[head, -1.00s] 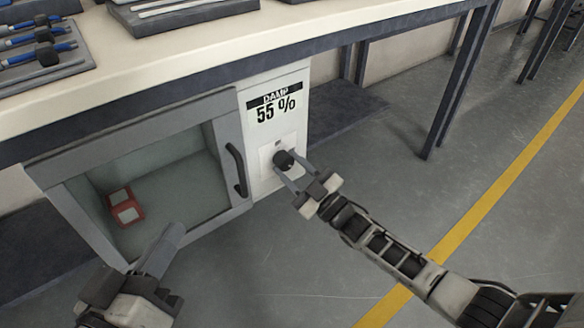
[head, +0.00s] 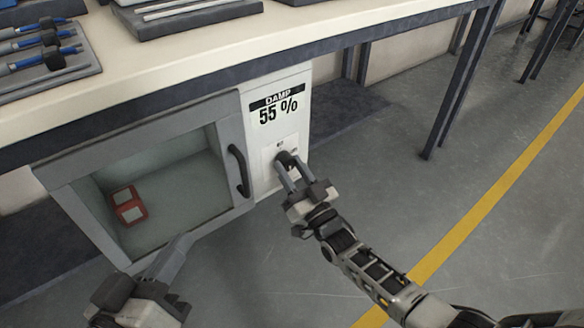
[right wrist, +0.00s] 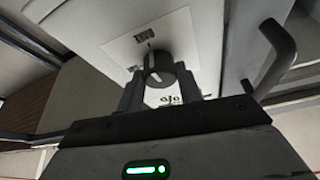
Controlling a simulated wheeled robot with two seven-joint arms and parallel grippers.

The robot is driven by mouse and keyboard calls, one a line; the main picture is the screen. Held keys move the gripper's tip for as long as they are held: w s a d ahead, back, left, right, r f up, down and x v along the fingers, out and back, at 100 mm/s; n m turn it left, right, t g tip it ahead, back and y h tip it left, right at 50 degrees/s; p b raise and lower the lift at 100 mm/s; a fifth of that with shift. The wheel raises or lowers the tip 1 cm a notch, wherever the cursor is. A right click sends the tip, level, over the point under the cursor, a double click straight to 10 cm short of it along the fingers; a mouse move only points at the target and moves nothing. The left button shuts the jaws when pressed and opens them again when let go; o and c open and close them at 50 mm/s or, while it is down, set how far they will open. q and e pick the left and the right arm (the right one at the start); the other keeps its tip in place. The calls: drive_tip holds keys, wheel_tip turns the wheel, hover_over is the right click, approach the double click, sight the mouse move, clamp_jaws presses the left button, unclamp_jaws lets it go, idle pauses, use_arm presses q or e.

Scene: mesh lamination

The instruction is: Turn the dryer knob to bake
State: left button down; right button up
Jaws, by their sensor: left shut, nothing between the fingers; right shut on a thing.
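The dryer (head: 140,150) sits under the workbench, with a glass-fronted door and a white control panel (head: 298,108) that reads "DAMP 55 %". The dark round knob (head: 284,157) is low on that panel. My right gripper (head: 290,172) is shut on the knob. In the right wrist view the knob (right wrist: 158,66) is between the two fingers, and its pale pointer line runs at a slant. My left gripper (head: 172,258) is shut and empty, in front of the dryer door's lower part.
A dark door handle (head: 238,170) stands just left of the panel. Red-and-white pieces (head: 129,205) lie inside the dryer. Trays with blue-handled tools (head: 45,58) are on the bench top. The floor to the right is clear, with a yellow line (head: 480,210).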

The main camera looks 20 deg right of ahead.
idle(0.4)
drive_tip(key=o, duration=1)
use_arm(q)
drive_tip(key=shift+r, duration=0.15)
